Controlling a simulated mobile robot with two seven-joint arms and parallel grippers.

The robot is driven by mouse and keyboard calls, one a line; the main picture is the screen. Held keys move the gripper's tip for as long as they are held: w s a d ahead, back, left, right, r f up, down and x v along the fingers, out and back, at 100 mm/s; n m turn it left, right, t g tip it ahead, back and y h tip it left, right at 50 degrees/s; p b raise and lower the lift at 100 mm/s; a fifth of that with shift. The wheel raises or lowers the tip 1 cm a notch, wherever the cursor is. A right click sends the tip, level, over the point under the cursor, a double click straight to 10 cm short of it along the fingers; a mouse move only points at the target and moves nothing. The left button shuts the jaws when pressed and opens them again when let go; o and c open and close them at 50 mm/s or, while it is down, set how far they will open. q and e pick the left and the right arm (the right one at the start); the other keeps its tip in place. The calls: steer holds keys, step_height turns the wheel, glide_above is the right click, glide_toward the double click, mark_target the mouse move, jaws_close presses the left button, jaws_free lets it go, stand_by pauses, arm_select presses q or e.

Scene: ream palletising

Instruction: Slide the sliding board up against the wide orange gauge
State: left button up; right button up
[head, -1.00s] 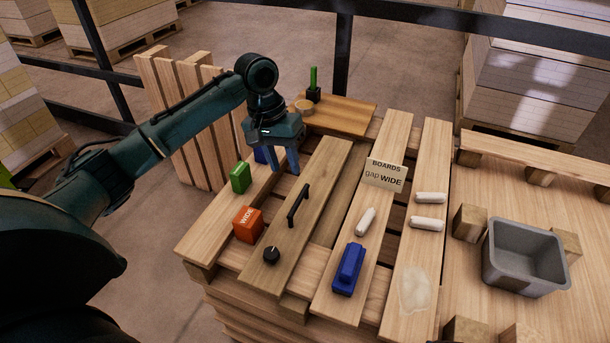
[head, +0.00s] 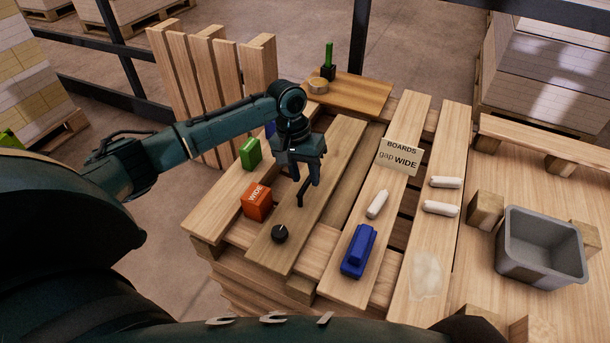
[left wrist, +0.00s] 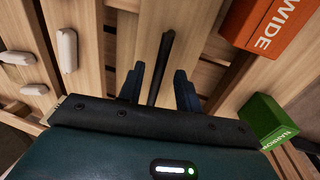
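The sliding board (head: 335,160) is a brown plank with a black bar handle (head: 301,194) and a black knob (head: 280,233). The wide orange gauge (head: 257,202), marked WIDE, sits left of the board; it also shows in the left wrist view (left wrist: 266,28). A gap shows between gauge and board in that view. My left gripper (head: 306,178) is over the handle. In the left wrist view its two fingers (left wrist: 160,73) are apart, one on each side of the handle (left wrist: 161,68), with space on both sides. My right gripper is not in view.
A green gauge (head: 250,153) stands behind the orange one. A sign (head: 399,156) reads "BOARDS gap WIDE". A blue tool (head: 358,251) and several white rolls (head: 440,208) lie on the boards to the right. A grey bin (head: 541,246) stands far right.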

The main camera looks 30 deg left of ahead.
arm_select(q)
steer(key=shift+f, duration=0.25)
steer(key=shift+c, duration=0.5)
jaws_close()
